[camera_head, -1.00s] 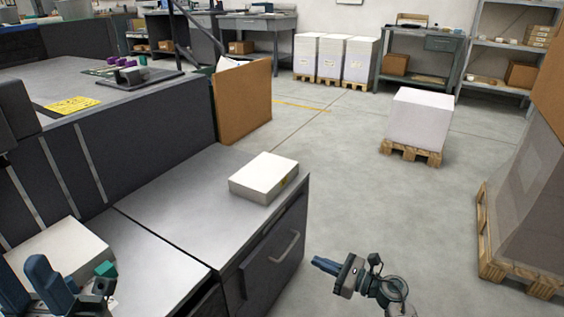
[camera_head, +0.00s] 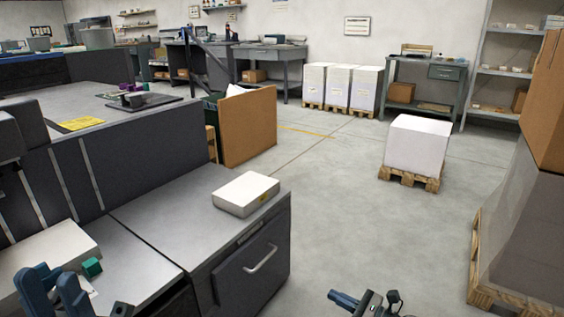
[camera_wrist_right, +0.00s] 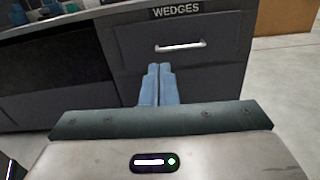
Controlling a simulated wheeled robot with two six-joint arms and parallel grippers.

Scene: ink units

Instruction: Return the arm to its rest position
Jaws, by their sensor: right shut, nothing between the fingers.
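My right gripper (camera_head: 338,298) is at the bottom edge of the head view, to the right of the grey cabinet (camera_head: 150,215) and apart from it. In the right wrist view its two blue fingers (camera_wrist_right: 158,72) are shut together with nothing between them. They point toward a dark drawer front labelled WEDGES (camera_wrist_right: 175,60). Most of the right arm is out of the head view. My left gripper (camera_head: 55,272) is at the bottom left, its two blue fingers spread apart, near a small teal block (camera_head: 92,267) and a white pack (camera_head: 50,262).
A white box (camera_head: 245,194) lies on the cabinet top. A cardboard panel (camera_head: 249,125) stands behind the cabinet. A white stack on a pallet (camera_head: 409,178) stands on the floor, and a wrapped load (camera_head: 520,240) is at the right. The floor between them is clear.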

